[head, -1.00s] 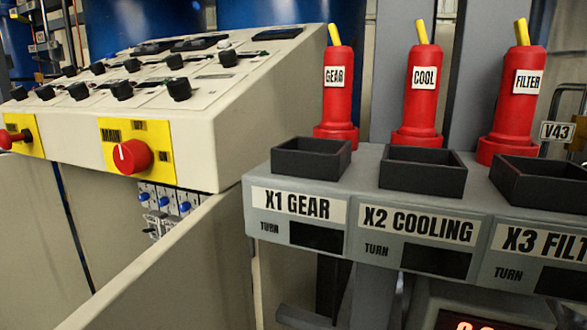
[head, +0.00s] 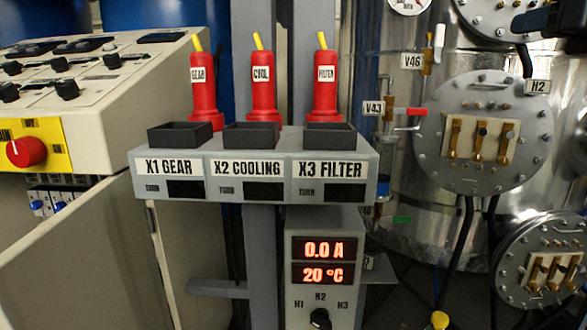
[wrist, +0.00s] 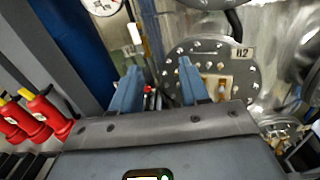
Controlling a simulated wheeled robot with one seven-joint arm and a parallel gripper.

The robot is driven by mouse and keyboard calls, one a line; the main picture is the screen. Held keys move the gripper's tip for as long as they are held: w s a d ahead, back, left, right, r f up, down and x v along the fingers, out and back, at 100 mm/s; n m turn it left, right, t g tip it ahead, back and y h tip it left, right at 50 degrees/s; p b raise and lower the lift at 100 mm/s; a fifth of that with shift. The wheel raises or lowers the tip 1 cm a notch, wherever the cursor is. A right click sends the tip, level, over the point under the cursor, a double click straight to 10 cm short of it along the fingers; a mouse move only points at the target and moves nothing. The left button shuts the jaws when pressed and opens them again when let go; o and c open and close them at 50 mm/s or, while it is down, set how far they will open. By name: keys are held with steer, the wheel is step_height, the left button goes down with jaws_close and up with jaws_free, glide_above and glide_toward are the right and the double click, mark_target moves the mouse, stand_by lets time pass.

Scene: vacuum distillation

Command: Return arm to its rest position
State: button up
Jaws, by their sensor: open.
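My gripper (wrist: 158,82) shows in the wrist view with its two blue-grey fingers apart. Nothing is seen between them except the background. It points toward the metal vessel (wrist: 265,60) with its round bolted flange marked H2. The red plugs (wrist: 30,118) are at the left of that view, apart from the fingers. In the head view, a dark shape reaches in at the top right corner; I cannot tell if it is part of my arm.
A cream console (head: 110,115) stands left; the steel vessel (head: 400,80) stands right.

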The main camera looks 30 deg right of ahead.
steer(key=w+a+f+m+t+y+p, duration=0.35)
steer(key=w+a+f+m, duration=0.5)
steer(key=f+m, duration=0.4)
steer(key=s+a+f+m+p, duration=0.1)
steer(key=s+a+f+m, duration=0.2)
steer(key=a+f+m, duration=0.9)
steer(key=s+a+f+m+g+y+p, duration=0.2)
steer(key=s+a+f+m+g, duration=0.15)
steer(key=s+a+f, duration=0.75)
steer(key=s+a+f+y+p, duration=0.1)
steer(key=s, duration=0.9)
steer(key=s+a+f+m+g+y+p, duration=0.1)
steer(key=s+f+y, duration=0.1)
steer(key=s, duration=0.7)
steer(key=shift+s+a+m, duration=0.15)
steer(key=shift+s+m, duration=0.15)
steer(key=shift+s, duration=0.05)
